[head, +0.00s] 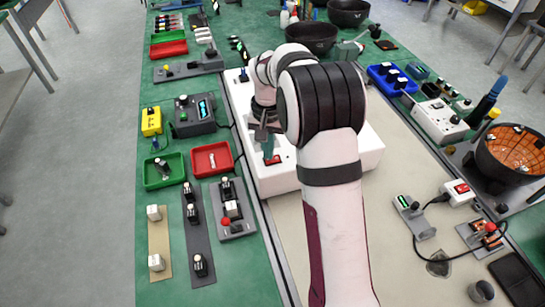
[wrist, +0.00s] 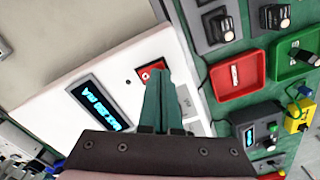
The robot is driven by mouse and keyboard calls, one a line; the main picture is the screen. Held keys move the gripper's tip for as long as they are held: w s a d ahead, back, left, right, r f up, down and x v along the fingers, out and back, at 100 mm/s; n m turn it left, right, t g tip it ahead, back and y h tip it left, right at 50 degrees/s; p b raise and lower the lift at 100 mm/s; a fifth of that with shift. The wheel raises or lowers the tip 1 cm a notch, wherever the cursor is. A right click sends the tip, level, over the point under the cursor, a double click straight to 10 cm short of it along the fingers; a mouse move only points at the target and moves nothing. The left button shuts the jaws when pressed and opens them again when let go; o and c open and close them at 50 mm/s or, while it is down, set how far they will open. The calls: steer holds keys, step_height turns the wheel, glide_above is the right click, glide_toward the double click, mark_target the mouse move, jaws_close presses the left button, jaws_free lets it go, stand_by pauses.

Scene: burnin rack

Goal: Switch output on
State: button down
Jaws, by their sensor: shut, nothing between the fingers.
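A big white unit (head: 340,155) stands on the bench under my arm. It has a red switch (head: 274,160) on its top near the left front corner. In the wrist view the red switch (wrist: 149,70) has a small light mark, and a lit display (wrist: 96,108) with cyan characters sits to its left. My gripper (head: 268,150) points down at the switch with its teal fingers shut and empty. In the wrist view the fingertips (wrist: 157,72) overlap the right edge of the switch and hide part of it. I cannot tell whether they touch it.
A red tray (head: 195,165) and a green tray (head: 150,182) lie left of the unit. A grey box with a display (head: 190,128) and a yellow box (head: 151,115) stand behind them. Grey panels with knobs (head: 232,225) lie nearer. The beige mat (head: 395,185) right of my arm has free room.

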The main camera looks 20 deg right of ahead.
steer(key=shift+f, duration=0.5)
steer(key=shift+r, duration=3.55)
